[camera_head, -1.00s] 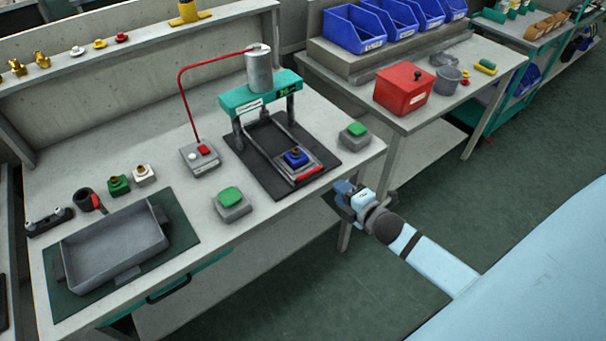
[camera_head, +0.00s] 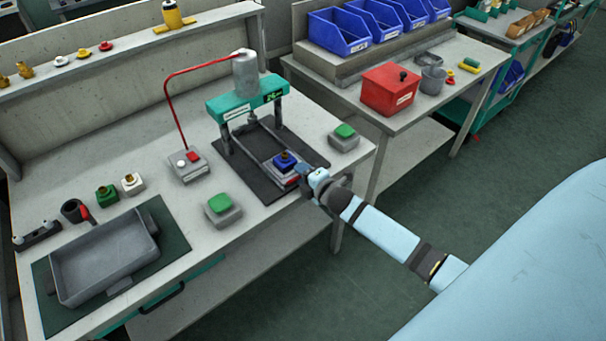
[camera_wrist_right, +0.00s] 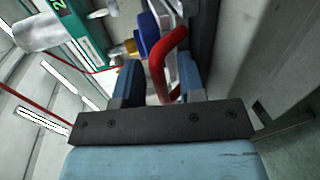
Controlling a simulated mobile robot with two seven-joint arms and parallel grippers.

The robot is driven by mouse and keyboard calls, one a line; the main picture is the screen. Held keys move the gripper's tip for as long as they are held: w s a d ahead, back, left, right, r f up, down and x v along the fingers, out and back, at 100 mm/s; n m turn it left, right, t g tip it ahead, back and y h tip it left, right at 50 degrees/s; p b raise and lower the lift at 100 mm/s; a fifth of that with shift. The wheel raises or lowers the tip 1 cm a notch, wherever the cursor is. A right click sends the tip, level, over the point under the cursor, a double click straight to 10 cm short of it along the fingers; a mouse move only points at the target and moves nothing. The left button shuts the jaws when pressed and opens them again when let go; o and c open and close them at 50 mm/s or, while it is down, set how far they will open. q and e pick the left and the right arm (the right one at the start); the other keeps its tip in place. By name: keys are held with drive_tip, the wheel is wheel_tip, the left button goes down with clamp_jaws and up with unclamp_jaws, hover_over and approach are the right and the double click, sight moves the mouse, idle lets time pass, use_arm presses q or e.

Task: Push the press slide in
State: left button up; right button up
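The press (camera_head: 240,106) has a teal crossbeam and a grey cylinder and stands on a black mat. Its slide (camera_head: 281,173) sticks out toward the table's front edge, carrying a blue part (camera_head: 284,158) with a brass top. The slide's red handle (camera_wrist_right: 160,68) is mostly covered by my gripper in the head view. In the right wrist view it lies between the two fingers. My right gripper (camera_head: 303,174) is at the handle, its fingers apart; I see no clear grip. My left gripper is not in view.
Green-topped button boxes (camera_head: 222,208) and (camera_head: 344,137) flank the press. A grey control box (camera_head: 187,166) with a red cable stands to its left. A grey tray (camera_head: 105,260) sits at the front left. A red box (camera_head: 389,91) stands on the neighbouring table.

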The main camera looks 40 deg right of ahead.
clamp_jaws()
drive_tip(key=shift+r+b+x, duration=0.2)
drive_tip(key=shift+b+x, duration=0.05)
drive_tip(key=shift+x, duration=0.85)
drive_tip(key=shift+r+b+x, duration=0.2)
drive_tip(key=shift+r+x, duration=0.05)
drive_tip(key=shift+x, duration=0.8)
unclamp_jaws()
drive_tip(key=a+v, duration=0.1)
drive_tip(key=v, duration=1.2)
drive_tip(key=shift+s+d, duration=0.35)
drive_tip(key=shift+d, duration=0.25)
drive_tip(key=shift+o, duration=0.2)
drive_tip(key=shift+r, duration=0.1)
